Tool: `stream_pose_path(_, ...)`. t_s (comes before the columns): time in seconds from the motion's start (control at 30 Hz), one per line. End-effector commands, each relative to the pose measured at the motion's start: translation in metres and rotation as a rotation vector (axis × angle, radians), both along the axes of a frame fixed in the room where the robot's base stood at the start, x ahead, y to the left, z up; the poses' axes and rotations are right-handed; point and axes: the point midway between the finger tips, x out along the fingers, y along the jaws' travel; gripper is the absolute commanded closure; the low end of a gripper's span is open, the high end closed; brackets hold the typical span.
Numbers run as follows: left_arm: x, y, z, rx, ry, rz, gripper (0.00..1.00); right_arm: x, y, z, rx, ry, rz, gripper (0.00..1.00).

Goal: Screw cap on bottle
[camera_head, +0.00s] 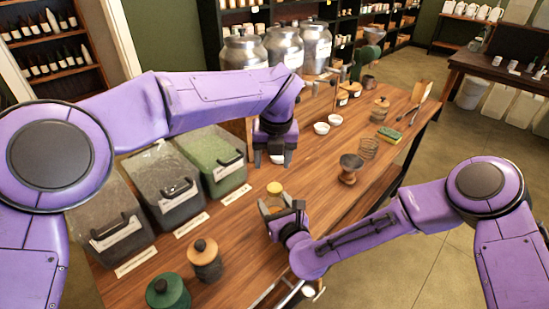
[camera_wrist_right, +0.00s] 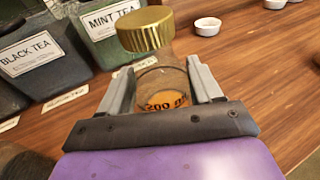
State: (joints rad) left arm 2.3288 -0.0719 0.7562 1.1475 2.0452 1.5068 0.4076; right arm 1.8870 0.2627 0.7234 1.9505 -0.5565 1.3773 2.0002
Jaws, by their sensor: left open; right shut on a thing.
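A clear glass bottle (camera_wrist_right: 163,82) with an orange label stands between the fingers of my right gripper (camera_wrist_right: 165,85), which is shut on its body. A ribbed gold cap (camera_wrist_right: 145,29) is at the bottle's top; I cannot tell whether it is seated on the threads. In the head view the cap (camera_head: 275,188) shows yellow above the bottle (camera_head: 271,204), partly hidden by my right gripper (camera_head: 283,207). My left gripper (camera_head: 278,157) is open and empty, fingers pointing down, above and just beyond the cap. It does not show in the wrist view.
Labelled tea bins (camera_head: 162,185) line the table's left side. Lidded jars (camera_head: 204,260) stand at the near left. A dark funnel-shaped stand (camera_head: 350,168) is to the right. White bowls (camera_head: 321,128) sit further back. The wooden table (camera_head: 240,222) around the bottle is mostly clear.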

Motion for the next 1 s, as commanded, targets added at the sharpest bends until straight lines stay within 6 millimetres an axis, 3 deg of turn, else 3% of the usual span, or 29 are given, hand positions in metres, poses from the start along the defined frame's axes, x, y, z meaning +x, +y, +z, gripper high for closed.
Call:
stream_pose_path(0.3, -0.008, -0.002, 0.013, -0.164, 0.042, 1.096, 0.39, -0.001, 0.000, -0.002, -0.001, 0.003, 0.001, 1.00)
stream_pose_path(0.5, -0.017, -0.005, 0.015, -0.188, 0.062, 1.645, 0.39, -0.001, 0.000, -0.002, -0.001, 0.003, 0.001, 1.00)
stream_pose_path(0.7, -0.019, -0.005, 0.014, -0.194, 0.047, 1.876, 0.39, -0.001, 0.000, -0.002, -0.001, 0.003, 0.001, 1.00)
stream_pose_path(1.0, -0.018, -0.005, 0.014, -0.195, 0.044, 1.894, 0.39, -0.001, 0.000, -0.002, -0.001, 0.004, 0.002, 1.00)
